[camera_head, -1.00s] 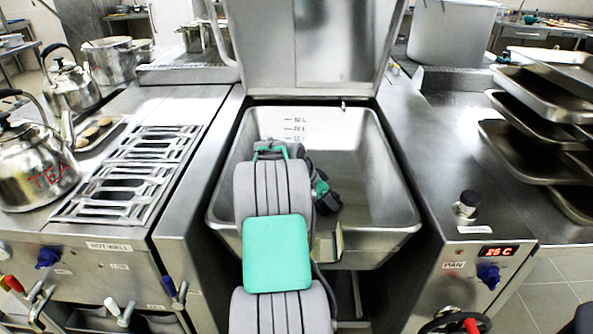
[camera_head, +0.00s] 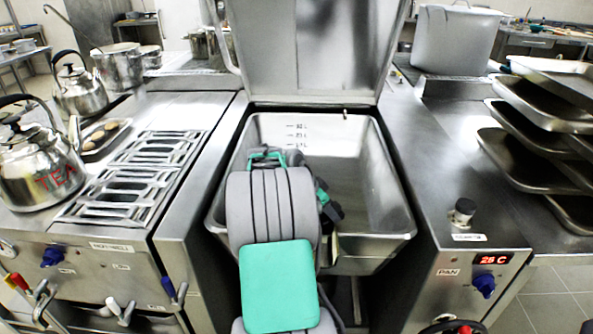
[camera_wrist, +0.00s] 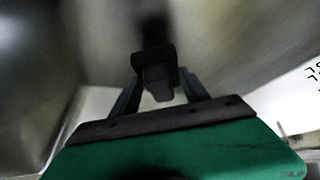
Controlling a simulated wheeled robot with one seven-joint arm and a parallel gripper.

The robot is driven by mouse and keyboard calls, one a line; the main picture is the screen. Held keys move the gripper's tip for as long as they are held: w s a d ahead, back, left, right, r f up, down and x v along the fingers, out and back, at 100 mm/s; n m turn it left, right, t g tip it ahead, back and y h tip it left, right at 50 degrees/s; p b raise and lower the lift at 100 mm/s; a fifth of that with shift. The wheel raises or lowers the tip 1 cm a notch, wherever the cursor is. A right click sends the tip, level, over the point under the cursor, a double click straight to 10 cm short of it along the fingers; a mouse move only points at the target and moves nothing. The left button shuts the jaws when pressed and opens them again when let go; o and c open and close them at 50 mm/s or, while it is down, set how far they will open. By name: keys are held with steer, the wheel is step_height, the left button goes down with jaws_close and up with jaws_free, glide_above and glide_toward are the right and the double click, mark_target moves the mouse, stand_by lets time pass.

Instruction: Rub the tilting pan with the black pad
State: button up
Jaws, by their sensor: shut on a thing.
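The tilting pan (camera_head: 385,190) is an open steel basin with volume marks on its back wall, and its lid stands raised behind it. My gripper (camera_head: 331,208) is down inside the pan, partly hidden behind my own arm. In the wrist view my gripper (camera_wrist: 158,88) is shut on a small dark block, which I take to be the black pad (camera_wrist: 152,58). Blurred steel of the pan lies beyond the pad. I cannot tell whether the pad touches the pan. In the head view I cannot make out the pad apart from the dark fingers.
The raised lid (camera_head: 310,50) stands behind the pan. To the left are a slotted hot well (camera_head: 140,175), a TEA kettle (camera_head: 35,170) and a small tray of round items (camera_head: 103,138). To the right are a control counter with a knob (camera_head: 462,212) and stacked trays (camera_head: 525,160).

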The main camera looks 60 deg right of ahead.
steer(key=shift+r+p, duration=1.25)
steer(key=shift+r, duration=1)
